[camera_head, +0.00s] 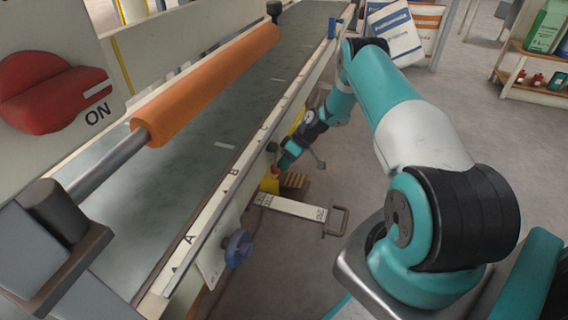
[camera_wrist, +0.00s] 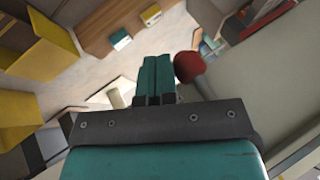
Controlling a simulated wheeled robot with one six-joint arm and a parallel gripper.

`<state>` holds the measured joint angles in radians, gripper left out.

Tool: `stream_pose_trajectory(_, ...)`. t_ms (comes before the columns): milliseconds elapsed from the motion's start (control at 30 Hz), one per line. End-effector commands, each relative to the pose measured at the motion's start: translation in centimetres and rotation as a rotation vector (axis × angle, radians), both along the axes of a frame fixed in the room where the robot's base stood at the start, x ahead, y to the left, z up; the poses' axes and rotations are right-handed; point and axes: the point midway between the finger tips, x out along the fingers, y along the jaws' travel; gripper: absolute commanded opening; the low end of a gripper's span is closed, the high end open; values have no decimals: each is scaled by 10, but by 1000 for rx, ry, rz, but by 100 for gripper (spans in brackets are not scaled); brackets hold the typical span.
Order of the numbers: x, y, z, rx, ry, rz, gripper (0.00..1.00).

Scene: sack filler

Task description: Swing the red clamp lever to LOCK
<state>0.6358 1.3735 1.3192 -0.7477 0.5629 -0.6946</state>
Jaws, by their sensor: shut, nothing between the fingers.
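The red knob (camera_wrist: 189,66) of a lever shows in the wrist view, on a grey stem just right of my fingertips. I cannot tell whether they touch. In the head view a small red part (camera_head: 276,170) sits at the conveyor's side, right by my gripper (camera_head: 283,165). The lever's arm is mostly hidden there. My gripper's teal fingers (camera_wrist: 157,76) are together, with nothing between them. I cannot read a LOCK mark in either view.
A yellow block (camera_head: 269,185) is below my gripper. A pale drawer plate with a handle (camera_head: 335,221) juts out nearby. A blue knob (camera_head: 238,248) is on the conveyor side. A large red ON switch (camera_head: 48,92) is at left. The floor to the right is mostly open.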

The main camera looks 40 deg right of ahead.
Motion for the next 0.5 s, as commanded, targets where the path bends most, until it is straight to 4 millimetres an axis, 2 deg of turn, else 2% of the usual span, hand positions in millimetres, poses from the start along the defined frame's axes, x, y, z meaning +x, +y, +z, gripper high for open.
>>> stream_pose_trajectory(333, 0, -2, 3, 0, 0, 0, 0)
stream_pose_trajectory(500, -4, -16, 23, -1, -1, -3, 0)
